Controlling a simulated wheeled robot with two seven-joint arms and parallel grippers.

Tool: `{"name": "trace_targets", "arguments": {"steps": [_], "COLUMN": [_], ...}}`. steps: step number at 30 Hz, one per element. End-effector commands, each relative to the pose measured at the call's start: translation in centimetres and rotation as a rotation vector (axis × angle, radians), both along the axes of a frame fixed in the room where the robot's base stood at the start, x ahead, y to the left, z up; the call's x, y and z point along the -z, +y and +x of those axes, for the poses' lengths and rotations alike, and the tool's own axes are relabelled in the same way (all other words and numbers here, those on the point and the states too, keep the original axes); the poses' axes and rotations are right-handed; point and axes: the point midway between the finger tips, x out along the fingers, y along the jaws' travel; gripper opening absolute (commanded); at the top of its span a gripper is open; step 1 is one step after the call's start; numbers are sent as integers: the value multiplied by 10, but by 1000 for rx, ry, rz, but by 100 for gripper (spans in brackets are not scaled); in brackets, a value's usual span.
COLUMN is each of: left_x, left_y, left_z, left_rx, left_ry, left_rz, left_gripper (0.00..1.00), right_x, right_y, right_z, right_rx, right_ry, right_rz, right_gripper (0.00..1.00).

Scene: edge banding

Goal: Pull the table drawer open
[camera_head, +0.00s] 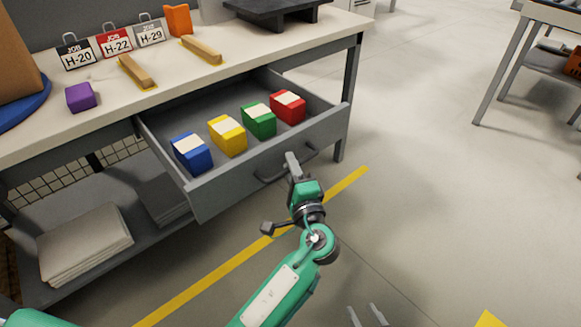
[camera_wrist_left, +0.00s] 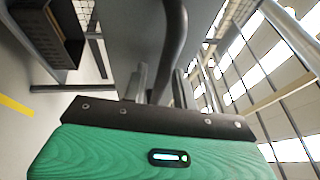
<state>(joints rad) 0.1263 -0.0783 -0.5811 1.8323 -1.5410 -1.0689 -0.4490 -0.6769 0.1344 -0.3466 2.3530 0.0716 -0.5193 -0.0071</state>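The grey table drawer (camera_head: 240,170) stands pulled out from under the worktop in the head view. Its dark bar handle (camera_head: 272,178) is on the front panel. My left gripper (camera_head: 292,163) is at the handle's middle. In the left wrist view the curved handle (camera_wrist_left: 172,45) runs between the two fingers of the left gripper (camera_wrist_left: 160,88), which are close together around it. My right gripper (camera_head: 366,315) shows only its two fingertips at the bottom edge, apart and with nothing between them.
Blue (camera_head: 192,152), yellow (camera_head: 227,135), green (camera_head: 258,120) and red (camera_head: 288,106) boxes sit in the drawer. The worktop (camera_head: 200,85) holds job cards, wooden strips and a purple block (camera_head: 80,96). A lower shelf carries folded cloths (camera_head: 85,243).

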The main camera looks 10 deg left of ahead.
Motion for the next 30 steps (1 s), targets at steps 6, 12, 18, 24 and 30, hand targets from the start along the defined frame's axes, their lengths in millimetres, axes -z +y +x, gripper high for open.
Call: {"name": "trace_targets", "arguments": {"steps": [6, 12, 18, 24, 30], "left_x": [0, 2, 8, 16, 22], "left_y": [0, -3, -20, -43, -59], "left_z": [0, -6, -36, -76, -106], "left_rx": [0, 1, 2, 2, 1], "left_ry": [-1, 1, 3, 3, 1], "left_rz": [0, 0, -1, -1, 0], "left_gripper": [34, 34, 34, 34, 34], "right_x": [0, 0, 1, 2, 2], "right_y": [0, 0, -1, -1, -2], "right_z": [0, 0, -1, -1, -1], "right_rx": [-1, -1, -1, -2, -2], "right_ry": [1, 2, 9, 19, 19], "right_rz": [-1, -2, -5, -10, -12], "right_gripper": [36, 36, 36, 36, 36]}}
